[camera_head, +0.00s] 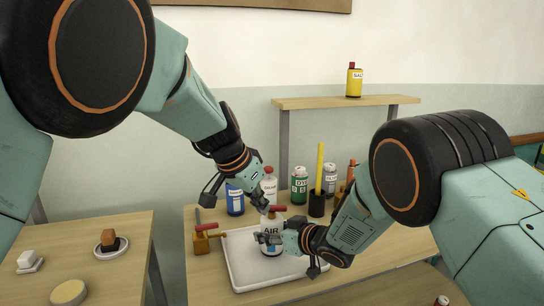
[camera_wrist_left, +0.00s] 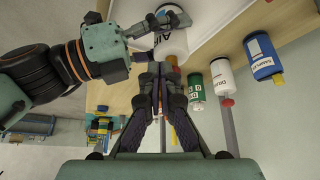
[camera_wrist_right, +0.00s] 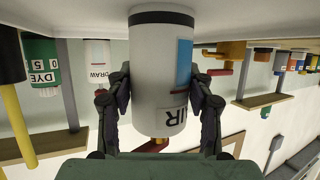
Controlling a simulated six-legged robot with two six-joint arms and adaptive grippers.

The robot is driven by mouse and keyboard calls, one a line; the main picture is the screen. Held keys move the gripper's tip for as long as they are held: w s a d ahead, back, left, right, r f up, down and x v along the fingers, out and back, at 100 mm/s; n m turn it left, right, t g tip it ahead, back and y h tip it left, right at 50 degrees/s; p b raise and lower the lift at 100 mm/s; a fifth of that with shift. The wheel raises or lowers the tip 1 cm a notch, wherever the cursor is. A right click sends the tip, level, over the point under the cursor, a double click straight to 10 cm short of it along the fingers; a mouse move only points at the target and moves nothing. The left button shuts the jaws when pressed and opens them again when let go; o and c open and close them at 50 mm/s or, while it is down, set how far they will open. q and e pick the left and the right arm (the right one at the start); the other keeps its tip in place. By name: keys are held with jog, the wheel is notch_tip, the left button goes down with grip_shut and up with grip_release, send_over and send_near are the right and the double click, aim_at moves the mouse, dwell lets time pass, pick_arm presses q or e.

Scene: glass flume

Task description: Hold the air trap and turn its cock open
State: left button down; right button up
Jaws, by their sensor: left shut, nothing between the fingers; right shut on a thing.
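The air trap (camera_head: 271,250) is a white bottle with a dark band, a blue patch and "AIR" lettering, upright at the tray. It also shows at the top of the left wrist view (camera_wrist_left: 172,42) and fills the middle of the right wrist view (camera_wrist_right: 160,60). Its red cock (camera_head: 278,208) is on top; in the right wrist view the cock (camera_wrist_right: 154,147) is partly hidden by my gripper. My right gripper (camera_head: 268,238) is shut around the bottle's body. My left gripper (camera_head: 262,207) is shut and empty, close beside the cock; I cannot tell whether they touch.
A white tray (camera_head: 243,270) lies on the wooden bench. Behind it stand a blue bottle (camera_head: 235,200), a white bottle (camera_head: 269,184), a green dye bottle (camera_head: 299,185) and a dark pen cup (camera_head: 316,204). An orange-brown clamp-like piece (camera_head: 201,242) is left of the tray.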

pick_arm(q)
jog(key=r, duration=0.4)
jog(key=shift+d, duration=0.2)
pick_arm(e)
jog(key=o, duration=1.3)
jog(key=shift+o, duration=0.2)
jog(key=shift+v, duration=4.05)
pick_arm(q)
jog(key=shift+f, duration=0.1)
pick_arm(e)
jog(key=shift+x, duration=4)
